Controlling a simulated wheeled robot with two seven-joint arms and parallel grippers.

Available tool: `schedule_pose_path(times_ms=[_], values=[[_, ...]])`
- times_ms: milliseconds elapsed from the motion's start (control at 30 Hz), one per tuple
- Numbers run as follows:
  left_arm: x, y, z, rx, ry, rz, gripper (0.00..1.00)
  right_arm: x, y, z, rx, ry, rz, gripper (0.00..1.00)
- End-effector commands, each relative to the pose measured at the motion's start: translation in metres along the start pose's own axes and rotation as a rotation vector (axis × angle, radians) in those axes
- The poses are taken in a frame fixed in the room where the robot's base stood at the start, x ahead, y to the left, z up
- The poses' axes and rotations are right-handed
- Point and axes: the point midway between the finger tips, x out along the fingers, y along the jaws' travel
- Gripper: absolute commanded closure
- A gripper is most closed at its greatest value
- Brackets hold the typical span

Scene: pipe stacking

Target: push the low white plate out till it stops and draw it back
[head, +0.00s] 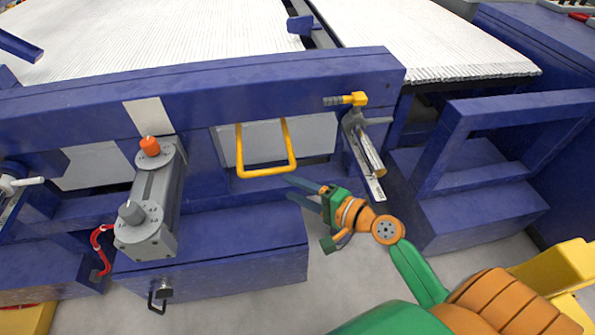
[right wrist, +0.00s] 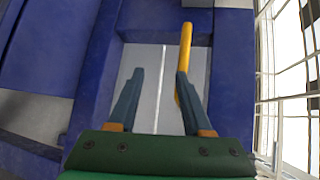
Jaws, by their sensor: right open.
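A low white plate (head: 312,143) shows in the head view under the long blue beam, partly behind a yellow U-shaped handle (head: 267,172). A pale grey surface, perhaps this plate, fills the gap between the fingers in the right wrist view (right wrist: 150,115). My right gripper (head: 290,187) is open and empty, just right of and below the handle's lower right corner. In the right wrist view, a yellow bar (right wrist: 187,42) runs beside the right finger of the gripper (right wrist: 159,75); I cannot tell whether they touch. My left gripper is out of view.
The blue beam (head: 220,85) crosses above, and a blue box frame (head: 480,205) stands at right. White pipes (head: 180,35) lie behind.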

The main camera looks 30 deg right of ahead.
Motion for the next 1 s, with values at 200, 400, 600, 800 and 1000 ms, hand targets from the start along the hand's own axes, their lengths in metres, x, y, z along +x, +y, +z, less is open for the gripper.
schedule_pose_path(times_ms=[200, 400, 600, 800, 1000], values=[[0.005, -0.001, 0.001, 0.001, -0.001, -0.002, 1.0, 0.008, -0.031, 0.014, 0.049, -0.061, -0.086, 0.5], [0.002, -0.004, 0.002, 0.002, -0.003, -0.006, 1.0, 0.049, -0.034, 0.017, 0.046, -0.06, -0.084, 0.5], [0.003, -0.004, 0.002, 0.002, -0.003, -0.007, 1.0, 0.067, -0.034, 0.018, 0.044, -0.059, -0.08, 0.5], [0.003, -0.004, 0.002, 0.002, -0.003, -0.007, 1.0, 0.067, -0.033, 0.018, 0.043, -0.058, -0.079, 0.53], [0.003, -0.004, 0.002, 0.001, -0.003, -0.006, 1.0, 0.067, -0.033, 0.017, 0.043, -0.058, -0.079, 1.0]])
